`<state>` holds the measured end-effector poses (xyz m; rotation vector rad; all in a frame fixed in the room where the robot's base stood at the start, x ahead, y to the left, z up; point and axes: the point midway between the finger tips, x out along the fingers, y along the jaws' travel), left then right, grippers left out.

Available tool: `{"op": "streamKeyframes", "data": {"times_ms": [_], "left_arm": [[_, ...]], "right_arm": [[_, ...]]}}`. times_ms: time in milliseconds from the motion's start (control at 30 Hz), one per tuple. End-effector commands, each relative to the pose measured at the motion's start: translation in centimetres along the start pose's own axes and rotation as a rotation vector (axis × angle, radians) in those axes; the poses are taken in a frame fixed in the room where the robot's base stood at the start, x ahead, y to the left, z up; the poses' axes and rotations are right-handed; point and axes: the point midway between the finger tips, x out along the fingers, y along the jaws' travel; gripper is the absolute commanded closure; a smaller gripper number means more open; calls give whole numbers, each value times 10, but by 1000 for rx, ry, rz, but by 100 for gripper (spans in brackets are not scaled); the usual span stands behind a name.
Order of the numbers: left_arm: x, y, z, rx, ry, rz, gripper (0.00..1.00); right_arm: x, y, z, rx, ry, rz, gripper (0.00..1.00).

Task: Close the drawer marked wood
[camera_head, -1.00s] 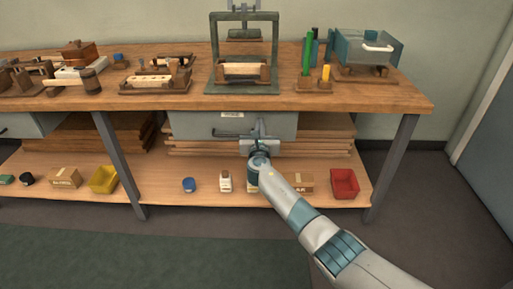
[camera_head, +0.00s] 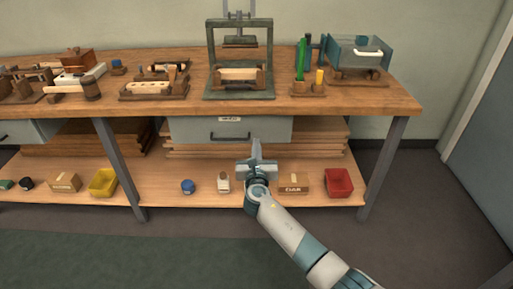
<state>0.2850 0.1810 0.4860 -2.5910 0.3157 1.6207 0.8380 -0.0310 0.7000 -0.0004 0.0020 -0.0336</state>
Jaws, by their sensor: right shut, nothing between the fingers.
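A grey drawer (camera_head: 265,131) sits under the front edge of the workbench (camera_head: 340,104), with a dark bar handle (camera_head: 229,138) and a small white label (camera_head: 230,119) too small to read surely. Its front looks about level with the bench edge, though any small gap is hard to judge from above. My right gripper (camera_head: 256,150) is shut and empty, just below and in front of the drawer's lower edge, right of the handle. It seems apart from the drawer. My left gripper is out of view.
A second grey drawer (camera_head: 28,131) is at the far left. Bench legs flank the drawer.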

Motion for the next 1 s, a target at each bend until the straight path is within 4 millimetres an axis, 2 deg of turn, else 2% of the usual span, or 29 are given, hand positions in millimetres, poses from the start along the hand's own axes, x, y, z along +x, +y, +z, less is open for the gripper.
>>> {"op": "streamKeyframes", "data": {"times_ms": [100,233,767,867,1000], "left_arm": [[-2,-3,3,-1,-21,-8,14],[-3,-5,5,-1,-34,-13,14],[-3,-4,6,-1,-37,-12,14],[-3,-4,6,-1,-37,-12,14],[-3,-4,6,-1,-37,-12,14]], "right_arm": [[-13,0,0,1,1,-1,100],[-20,0,0,0,0,0,100],[-22,0,0,2,1,0,100],[-25,-2,-5,26,10,-5,100],[-40,-12,-23,145,54,-30,100]]}}
